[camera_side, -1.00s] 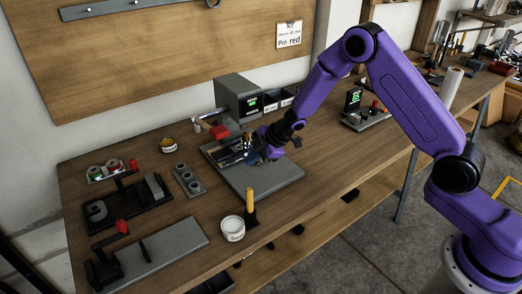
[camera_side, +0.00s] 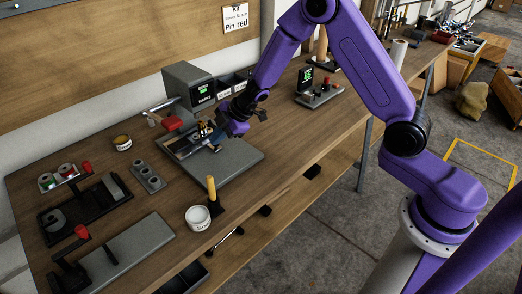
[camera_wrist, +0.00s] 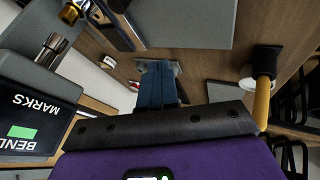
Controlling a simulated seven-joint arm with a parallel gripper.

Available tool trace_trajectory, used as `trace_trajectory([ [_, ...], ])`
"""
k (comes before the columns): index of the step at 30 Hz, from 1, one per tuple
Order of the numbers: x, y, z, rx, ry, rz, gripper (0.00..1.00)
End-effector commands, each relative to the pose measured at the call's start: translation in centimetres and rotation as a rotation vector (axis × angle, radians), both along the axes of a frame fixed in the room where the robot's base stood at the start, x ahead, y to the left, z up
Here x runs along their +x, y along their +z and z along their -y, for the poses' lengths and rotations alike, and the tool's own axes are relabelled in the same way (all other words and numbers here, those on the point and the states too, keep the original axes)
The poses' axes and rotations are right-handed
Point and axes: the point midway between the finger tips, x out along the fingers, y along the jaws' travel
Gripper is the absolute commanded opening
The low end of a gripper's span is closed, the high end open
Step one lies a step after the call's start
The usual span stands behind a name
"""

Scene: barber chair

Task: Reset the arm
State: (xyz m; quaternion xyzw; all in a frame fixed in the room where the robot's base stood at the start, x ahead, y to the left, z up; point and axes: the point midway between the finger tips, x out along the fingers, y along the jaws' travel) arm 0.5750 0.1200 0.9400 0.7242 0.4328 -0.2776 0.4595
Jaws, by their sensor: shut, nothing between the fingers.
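My gripper (camera_side: 217,147) is at the end of my purple arm, low over the back part of a grey plate (camera_side: 235,165) on the wooden bench. It is beside a dark fixture (camera_side: 185,146) with small brass-coloured parts. In the wrist view its dark blue fingers (camera_wrist: 157,72) are together with nothing between them. I cannot tell from the side view whether the fingertips touch the plate or the fixture.
A grey box with a green display (camera_side: 188,85) and a red-handled tool (camera_side: 172,123) stand behind the gripper. A yellow-handled tool (camera_side: 211,188) stands upright by a white tin (camera_side: 198,218) in front. Bare bench lies right of the plate.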

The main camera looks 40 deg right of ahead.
Motion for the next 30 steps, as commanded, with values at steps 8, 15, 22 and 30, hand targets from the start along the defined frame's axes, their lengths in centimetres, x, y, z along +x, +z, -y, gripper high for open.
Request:
trace_trajectory([
  [8, -3.1, 4.4, -1.0, -0.058, -0.106, 0.009, 0.00],
  [15, -9.2, 8.2, -1.0, -0.102, -0.225, -0.040, 0.00],
  [22, -17.3, 10.7, -0.1, -0.135, -0.311, -0.140, 0.00],
  [30, -28.6, 12.3, 2.4, -0.183, -0.360, -0.321, 0.00],
])
